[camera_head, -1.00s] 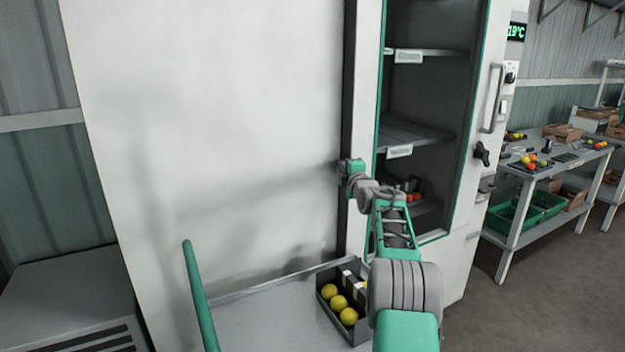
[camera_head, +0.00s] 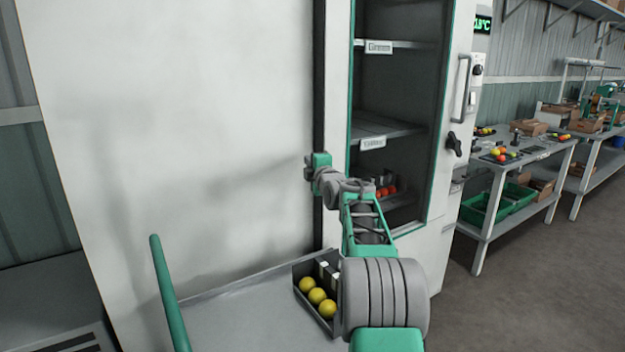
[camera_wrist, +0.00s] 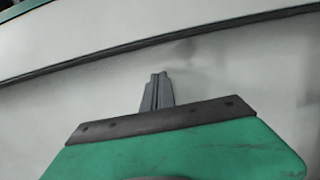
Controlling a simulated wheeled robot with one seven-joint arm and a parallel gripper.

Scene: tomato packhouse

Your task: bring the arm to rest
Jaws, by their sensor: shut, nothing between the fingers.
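My arm reaches forward from the bottom right of the head view, over the grey deck, to the front of the tall white cabinet. My gripper (camera_head: 309,168) is at its far end, near the dark upright gap left of the cabinet's opening. In the wrist view my gripper (camera_wrist: 157,92) shows its narrow grey fingers together, with nothing between them. Behind them is only a pale panel with a dark seam. How far the fingers are from that panel I cannot tell.
The open cabinet has labelled shelves (camera_head: 385,130); red fruit (camera_head: 385,191) sits low inside, partly behind my arm. A dark crate (camera_head: 298,268) with yellow fruit (camera_head: 317,296) stands beside my arm. A packing table (camera_head: 540,150) with produce and green crates (camera_head: 489,206) is at right. Floor between is clear.

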